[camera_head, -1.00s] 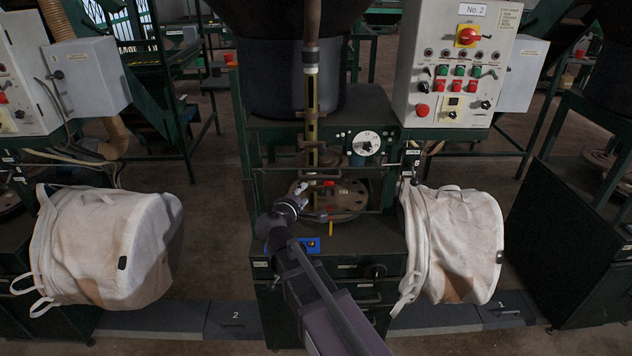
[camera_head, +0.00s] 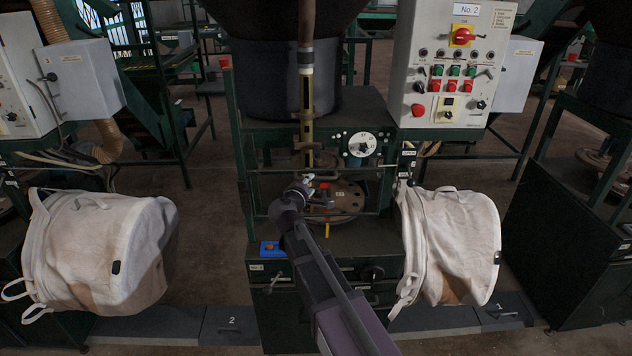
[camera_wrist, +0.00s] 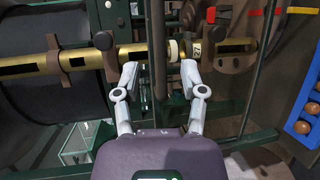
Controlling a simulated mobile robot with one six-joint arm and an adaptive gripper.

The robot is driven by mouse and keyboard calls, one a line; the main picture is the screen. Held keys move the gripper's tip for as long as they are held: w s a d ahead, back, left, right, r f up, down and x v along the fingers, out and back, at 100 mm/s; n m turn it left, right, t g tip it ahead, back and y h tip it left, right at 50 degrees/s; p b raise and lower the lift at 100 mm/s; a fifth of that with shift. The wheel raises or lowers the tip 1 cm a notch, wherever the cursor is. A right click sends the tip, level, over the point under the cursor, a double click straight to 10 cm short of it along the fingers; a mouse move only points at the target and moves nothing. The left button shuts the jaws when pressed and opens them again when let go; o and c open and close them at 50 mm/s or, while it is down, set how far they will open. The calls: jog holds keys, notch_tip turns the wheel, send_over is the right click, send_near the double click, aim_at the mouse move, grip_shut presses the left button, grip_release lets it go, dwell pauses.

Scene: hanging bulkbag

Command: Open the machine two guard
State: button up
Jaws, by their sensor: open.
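Machine two's guard looks like a green bar frame (camera_head: 356,213) across the front, below the dial; its exact edges and any handle are hard to make out. Behind it is a round metal plate (camera_head: 345,200). My gripper (camera_head: 309,181) is at the front of the machine, near the guard's left half. In the wrist view my gripper (camera_wrist: 160,72) is open, with two pale fingers apart. A dark upright bar (camera_wrist: 157,30) and a white-ended round piece (camera_wrist: 173,50) appear between or beyond the fingertips. I cannot tell whether they touch anything.
The control panel marked No. 2 (camera_head: 455,60) stands at upper right. White bulk bags hang at left (camera_head: 95,250) and right (camera_head: 455,240). A brass tube (camera_wrist: 25,65) crosses the wrist view.

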aim_at(315, 179)
jog(key=shift+b+x, duration=0.35)
jog(key=shift+x, duration=2.35)
grip_shut()
